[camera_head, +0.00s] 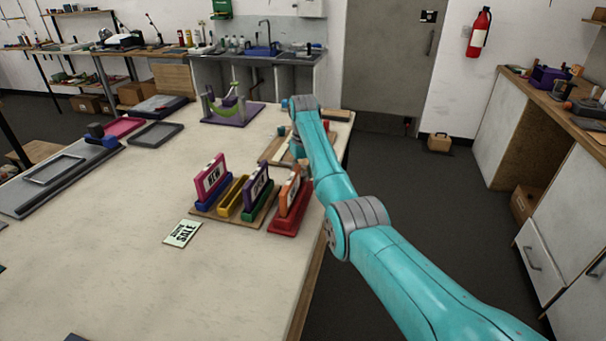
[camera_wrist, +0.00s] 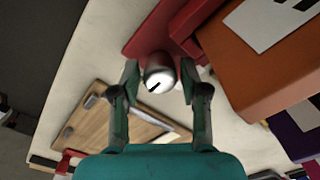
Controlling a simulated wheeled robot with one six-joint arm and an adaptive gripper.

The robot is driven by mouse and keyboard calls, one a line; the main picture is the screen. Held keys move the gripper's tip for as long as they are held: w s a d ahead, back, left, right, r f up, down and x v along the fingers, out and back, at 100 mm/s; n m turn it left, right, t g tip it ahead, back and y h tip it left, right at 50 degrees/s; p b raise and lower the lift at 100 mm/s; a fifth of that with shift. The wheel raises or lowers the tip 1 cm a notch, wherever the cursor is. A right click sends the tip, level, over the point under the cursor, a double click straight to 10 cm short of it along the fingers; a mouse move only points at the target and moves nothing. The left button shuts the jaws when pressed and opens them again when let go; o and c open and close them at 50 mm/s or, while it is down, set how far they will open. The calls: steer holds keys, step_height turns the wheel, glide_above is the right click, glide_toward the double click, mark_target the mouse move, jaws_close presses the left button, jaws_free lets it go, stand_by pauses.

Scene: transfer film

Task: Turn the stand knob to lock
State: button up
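A silver round knob (camera_wrist: 159,72) with a black line mark shows in the wrist view, at the end of a red stand base (camera_wrist: 150,38). My gripper (camera_wrist: 159,78) has one finger on each side of the knob, with small gaps visible. The black mark runs slantwise across the knob's face. An orange sign block (camera_wrist: 262,60) stands in the red stand, at the right of the wrist view. In the head view the red stand (camera_head: 284,226) holds the orange block (camera_head: 290,190) upright. My arm hides the knob there.
A wooden clipboard-like board (camera_wrist: 100,125) lies near my gripper. The table's left middle is clear.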

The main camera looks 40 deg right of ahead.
mark_target(303, 173)
steer(key=shift+r, duration=0.1)
step_height(303, 173, up, 7)
steer(key=shift+r, duration=0.2)
stand_by(0.6)
